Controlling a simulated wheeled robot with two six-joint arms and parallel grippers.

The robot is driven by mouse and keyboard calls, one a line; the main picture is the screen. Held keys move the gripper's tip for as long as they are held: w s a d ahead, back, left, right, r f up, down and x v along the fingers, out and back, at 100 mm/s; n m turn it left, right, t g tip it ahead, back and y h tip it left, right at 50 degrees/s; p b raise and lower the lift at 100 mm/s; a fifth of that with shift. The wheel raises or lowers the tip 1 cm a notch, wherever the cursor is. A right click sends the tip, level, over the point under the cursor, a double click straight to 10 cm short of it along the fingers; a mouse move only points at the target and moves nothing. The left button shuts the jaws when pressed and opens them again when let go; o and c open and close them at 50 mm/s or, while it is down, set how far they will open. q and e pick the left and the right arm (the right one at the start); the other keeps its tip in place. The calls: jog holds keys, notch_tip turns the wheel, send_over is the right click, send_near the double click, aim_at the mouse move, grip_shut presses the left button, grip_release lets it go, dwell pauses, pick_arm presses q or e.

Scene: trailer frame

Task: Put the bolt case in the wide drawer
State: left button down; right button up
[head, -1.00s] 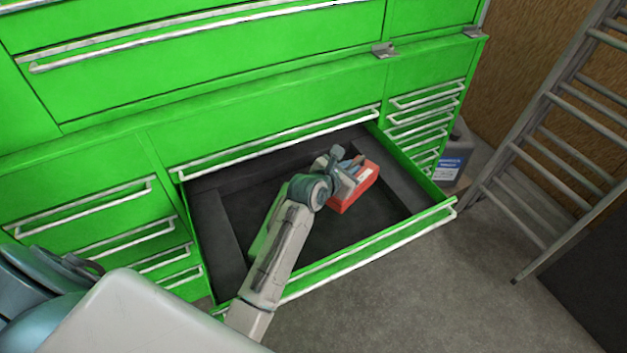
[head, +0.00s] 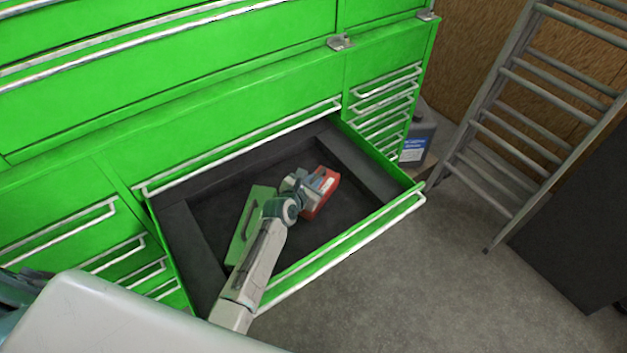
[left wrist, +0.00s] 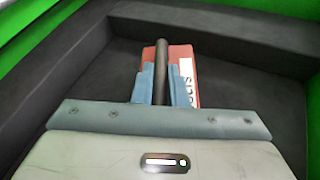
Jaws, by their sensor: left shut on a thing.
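The bolt case is a red case (head: 329,186) with a white label, in the head view inside the open wide drawer (head: 345,237) with its dark lining. My left gripper (head: 318,181) is over the drawer, shut on the case's dark handle. In the left wrist view the red case (left wrist: 181,58) shows beyond the blue-grey fingers (left wrist: 160,84), with the dark bar between them. I cannot tell whether the case touches the drawer floor. A green case (head: 246,232) with a dark handle lies in the drawer, partly behind my left arm. My right gripper does not show.
The green cabinet (head: 240,110) has narrow shut drawers on both sides of the open one. A ladder (head: 540,110) leans at the right, and a dark jug (head: 416,140) stands beside the cabinet. The floor (head: 440,270) in front of the drawer is clear.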

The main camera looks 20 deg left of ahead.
pick_arm(q)
jog(key=shift+f, duration=0.1)
jog(key=c, duration=1.5)
grip_release()
jog(key=shift+o, duration=0.2)
jog(key=b+v, duration=0.1)
jog(key=v, duration=1.1)
